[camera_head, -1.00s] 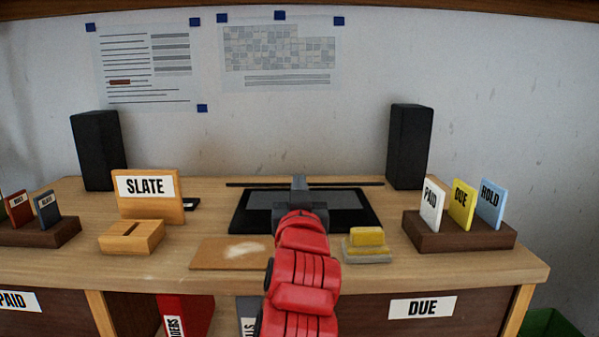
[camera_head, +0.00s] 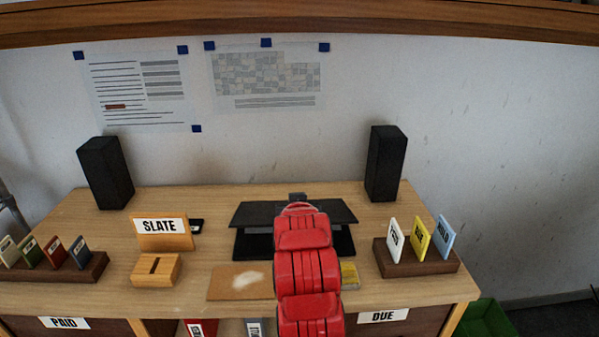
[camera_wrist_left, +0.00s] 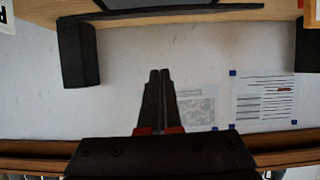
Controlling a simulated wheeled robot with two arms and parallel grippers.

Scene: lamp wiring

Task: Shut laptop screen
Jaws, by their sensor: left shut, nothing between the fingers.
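The laptop (camera_head: 345,243) stands at the back middle of the desk, its dark base showing on either side of my left arm. Its screen (camera_head: 338,211) is tilted partly down over the base, with a gap left between them. My red left arm crosses in front and hides the laptop's middle. My left gripper (camera_head: 297,196) is at the screen's far edge in the head view; its fingertips are hidden there. In the left wrist view the gripper (camera_wrist_left: 160,75) is shut and empty against the wall, apart from the laptop screen's edge (camera_wrist_left: 150,18). My right gripper is not in view.
Black speakers (camera_head: 105,172) (camera_head: 386,163) stand either side. Left are the SLATE sign (camera_head: 162,233), a slotted wood block (camera_head: 156,270) and a card rack (camera_head: 90,272).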

